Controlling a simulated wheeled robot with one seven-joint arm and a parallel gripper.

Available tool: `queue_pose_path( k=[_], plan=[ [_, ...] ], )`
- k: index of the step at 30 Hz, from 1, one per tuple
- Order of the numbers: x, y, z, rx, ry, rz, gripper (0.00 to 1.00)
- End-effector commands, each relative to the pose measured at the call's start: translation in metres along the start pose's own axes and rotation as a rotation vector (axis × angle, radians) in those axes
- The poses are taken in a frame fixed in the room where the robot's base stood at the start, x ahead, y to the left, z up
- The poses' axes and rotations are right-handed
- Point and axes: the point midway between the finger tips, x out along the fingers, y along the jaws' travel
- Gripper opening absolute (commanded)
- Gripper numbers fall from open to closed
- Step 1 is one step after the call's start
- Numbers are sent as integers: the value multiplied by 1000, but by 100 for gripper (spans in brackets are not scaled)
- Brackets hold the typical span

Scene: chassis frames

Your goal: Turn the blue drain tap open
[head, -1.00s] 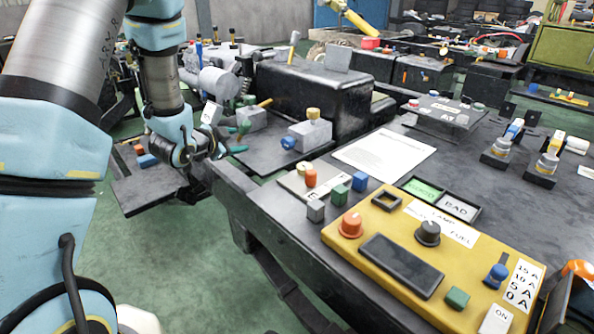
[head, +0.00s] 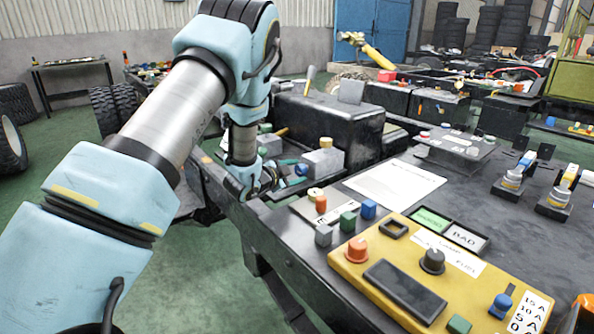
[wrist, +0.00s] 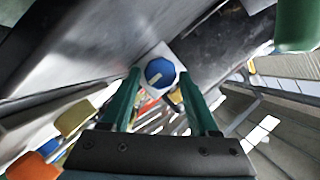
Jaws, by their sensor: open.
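The blue drain tap (head: 301,169) sticks out from the front of a grey block (head: 324,160) with a yellow knob on top. In the wrist view the tap is a round blue knob (wrist: 160,73) with a pale bar mark, seen face-on. My gripper (head: 291,173) is at the tap in the head view, its dark green fingers pointing at it. In the wrist view my gripper (wrist: 158,80) is open, with one fingertip on each side of the knob. I cannot tell whether the fingertips reach around it or stop just short. Nothing is held.
A large black tank (head: 330,120) stands behind the grey block. The yellow panel (head: 350,262) with knobs and small coloured blocks lies on the bench at the front right. A white sheet (head: 395,187) lies flat on the bench. Open green floor is at the left.

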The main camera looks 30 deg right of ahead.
Motion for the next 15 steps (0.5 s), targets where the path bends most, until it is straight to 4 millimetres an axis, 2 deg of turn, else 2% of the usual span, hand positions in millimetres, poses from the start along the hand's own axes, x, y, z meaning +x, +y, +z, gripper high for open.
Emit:
queue_pose_path(
  k=[4,11,15],
  plan=[
    [7,0,0,-1,0,0,61],
    [7,0,0,-1,0,0,61],
    [7,0,0,-1,0,0,47]
  ],
)
